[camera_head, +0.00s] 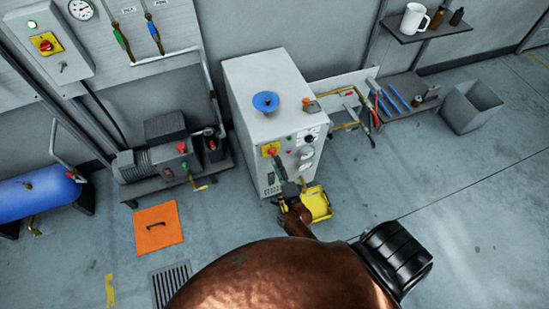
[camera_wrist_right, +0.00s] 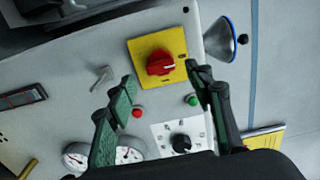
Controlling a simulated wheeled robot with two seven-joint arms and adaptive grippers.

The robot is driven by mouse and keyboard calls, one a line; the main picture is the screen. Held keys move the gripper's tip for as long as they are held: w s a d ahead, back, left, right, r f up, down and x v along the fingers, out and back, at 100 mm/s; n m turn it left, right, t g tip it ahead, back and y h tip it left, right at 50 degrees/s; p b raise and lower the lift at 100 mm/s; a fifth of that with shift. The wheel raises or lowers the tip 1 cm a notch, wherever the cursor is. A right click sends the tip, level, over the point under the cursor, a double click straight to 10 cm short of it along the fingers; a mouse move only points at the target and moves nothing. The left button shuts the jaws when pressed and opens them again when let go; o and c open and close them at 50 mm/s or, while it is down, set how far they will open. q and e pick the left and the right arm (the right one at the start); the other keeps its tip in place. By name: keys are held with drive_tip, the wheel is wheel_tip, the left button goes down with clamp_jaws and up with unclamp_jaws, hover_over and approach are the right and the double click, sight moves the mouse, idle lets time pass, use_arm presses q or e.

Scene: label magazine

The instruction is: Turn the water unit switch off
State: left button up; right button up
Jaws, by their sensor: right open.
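The grey cabinet unit (camera_head: 262,88) with a blue funnel on top stands against the wall. On its front is a red rotary switch (camera_head: 271,150) on a yellow plate; the red knob (camera_wrist_right: 160,62) also shows clearly in the right wrist view. My right gripper (camera_head: 279,164) is in front of the cabinet's front panel, close to the switch. In the right wrist view its green-padded fingers (camera_wrist_right: 165,80) are spread and empty, with the knob just beyond and between the tips. I cannot tell whether they touch the panel. My left gripper is not in view.
A red button (camera_wrist_right: 137,112), a green button (camera_wrist_right: 192,100), a black dial (camera_wrist_right: 181,143) and gauges (camera_wrist_right: 128,154) surround the switch. A wall box (camera_head: 46,44) carries another red switch on yellow. A yellow object (camera_head: 317,204) sits by the cabinet's foot.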

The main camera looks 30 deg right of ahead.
drive_tip(key=v, duration=0.6)
drive_tip(key=shift+s, duration=0.3)
drive_tip(key=shift+a, duration=0.15)
drive_tip(key=s+a+f+n+g+y, duration=0.1)
drive_tip(key=s+a+f+n+g, duration=0.2)
drive_tip(key=s+f, duration=0.5)
drive_tip(key=s+f+n+g+y, duration=0.25)
drive_tip(key=s+f+n, duration=0.3)
drive_tip(key=f, duration=0.55)
drive_tip(key=s+a+f+n+g+y, duration=0.1)
drive_tip(key=s+a+f+n+g, duration=0.25)
drive_tip(key=f, duration=0.65)
drive_tip(key=s+d+f+n+g, duration=0.1)
drive_tip(key=s+f+n+g, duration=0.1)
drive_tip(key=s, duration=0.8)
drive_tip(key=s+d+f+n+g, duration=0.2)
drive_tip(key=s+f+n+g, duration=0.1)
drive_tip(key=s, duration=0.8)
drive_tip(key=s+d+f+n+g, duration=0.2)
drive_tip(key=s+f+n, duration=0.3)
drive_tip(key=s, duration=0.6)
drive_tip(key=shift+f+g+h, duration=0.35)
drive_tip(key=shift+f+g, duration=0.15)
drive_tip(key=shift+g, duration=0.1)
